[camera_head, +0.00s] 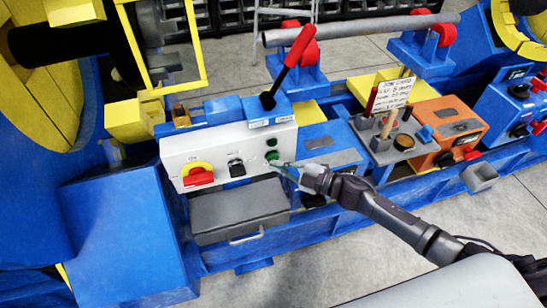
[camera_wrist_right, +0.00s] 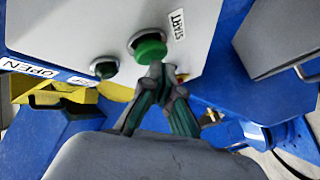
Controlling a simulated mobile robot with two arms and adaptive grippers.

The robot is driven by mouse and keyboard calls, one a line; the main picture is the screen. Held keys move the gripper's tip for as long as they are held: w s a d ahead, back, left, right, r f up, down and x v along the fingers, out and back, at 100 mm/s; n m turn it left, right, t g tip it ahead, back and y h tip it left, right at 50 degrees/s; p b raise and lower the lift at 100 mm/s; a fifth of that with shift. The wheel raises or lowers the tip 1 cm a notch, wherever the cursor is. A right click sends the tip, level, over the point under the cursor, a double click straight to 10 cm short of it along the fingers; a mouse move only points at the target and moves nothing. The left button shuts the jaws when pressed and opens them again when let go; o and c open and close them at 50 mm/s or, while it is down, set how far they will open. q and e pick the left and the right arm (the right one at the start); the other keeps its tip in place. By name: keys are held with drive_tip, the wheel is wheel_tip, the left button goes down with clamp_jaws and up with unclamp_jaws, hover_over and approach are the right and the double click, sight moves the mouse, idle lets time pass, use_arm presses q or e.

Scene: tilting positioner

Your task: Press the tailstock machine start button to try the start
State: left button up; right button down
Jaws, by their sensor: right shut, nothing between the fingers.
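The white control panel (camera_head: 225,152) stands on the blue machine frame. Its green start button (camera_head: 271,156) is at the panel's right end. In the right wrist view the green button (camera_wrist_right: 148,48) sits in a metal ring beside a START label (camera_wrist_right: 177,24). My right gripper (camera_head: 275,166) is shut and empty, its fingertips right at the button. In the right wrist view the closed fingertips (camera_wrist_right: 157,72) lie at the button's edge; I cannot tell whether they touch it. My left gripper is not in view.
A small dark green lamp (camera_head: 271,142) is above the button. A black selector (camera_head: 236,167) and a red stop knob on yellow (camera_head: 198,175) are to the left. A red-handled lever (camera_head: 290,65) rises behind the panel. A grey drawer box (camera_head: 238,210) is below.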

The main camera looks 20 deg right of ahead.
drive_tip(key=shift+s, duration=0.45)
drive_tip(key=shift+s, duration=0.1)
drive_tip(key=s+p, duration=0.2)
drive_tip(key=s, duration=0.2)
drive_tip(key=shift+s+d, duration=0.1)
drive_tip(key=shift+s, duration=0.3)
idle(0.6)
